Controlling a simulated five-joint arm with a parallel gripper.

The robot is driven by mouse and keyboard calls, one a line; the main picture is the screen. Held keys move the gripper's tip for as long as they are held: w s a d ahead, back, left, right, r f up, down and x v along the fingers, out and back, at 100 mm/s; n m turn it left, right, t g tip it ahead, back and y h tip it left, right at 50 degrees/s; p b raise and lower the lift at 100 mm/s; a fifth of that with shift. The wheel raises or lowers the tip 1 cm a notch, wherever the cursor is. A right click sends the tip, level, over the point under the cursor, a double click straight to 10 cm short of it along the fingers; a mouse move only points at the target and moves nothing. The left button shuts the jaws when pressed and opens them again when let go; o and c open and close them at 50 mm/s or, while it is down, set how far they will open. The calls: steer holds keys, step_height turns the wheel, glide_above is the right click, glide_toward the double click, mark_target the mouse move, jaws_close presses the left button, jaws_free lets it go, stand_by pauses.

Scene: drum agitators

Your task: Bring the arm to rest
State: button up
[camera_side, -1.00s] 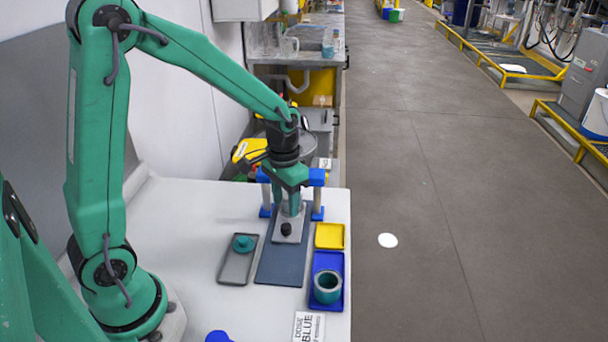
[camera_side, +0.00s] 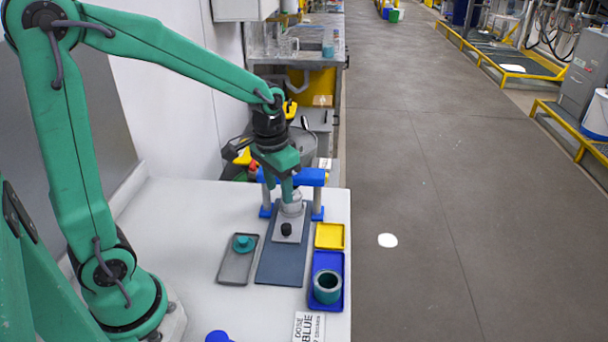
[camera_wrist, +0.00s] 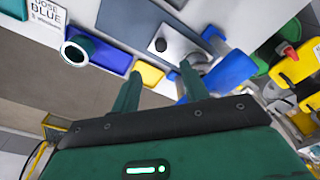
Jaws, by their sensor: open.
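My gripper (camera_side: 288,190) is a green parallel gripper, in the side view just above and in front of the blue stand (camera_side: 312,178) with grey posts. In the wrist view its two green fingers (camera_wrist: 158,92) are apart with nothing between them. Below it, a grey plate with a black knob (camera_side: 286,229) and a light grey round piece (camera_side: 292,203) sits on the dark blue-grey mat (camera_side: 280,270). In the side view the fingertips overlap the round piece; I cannot tell if they touch it.
A grey tray (camera_side: 234,269) holds a teal lidded piece (camera_side: 243,243). A blue tray (camera_side: 327,259) holds a teal ring-shaped cup (camera_side: 327,287). A yellow tray (camera_side: 330,236) looks empty. A label reading "DOSE BLUE" (camera_side: 308,327) lies at the front. The table's left part is clear.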

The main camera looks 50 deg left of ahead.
steer(key=s+d+r+t, duration=0.2)
steer(key=s+r+t, duration=0.2)
steer(key=s+r, duration=0.6)
steer(key=shift+s+t, duration=0.3)
steer(key=shift+s, duration=1.05)
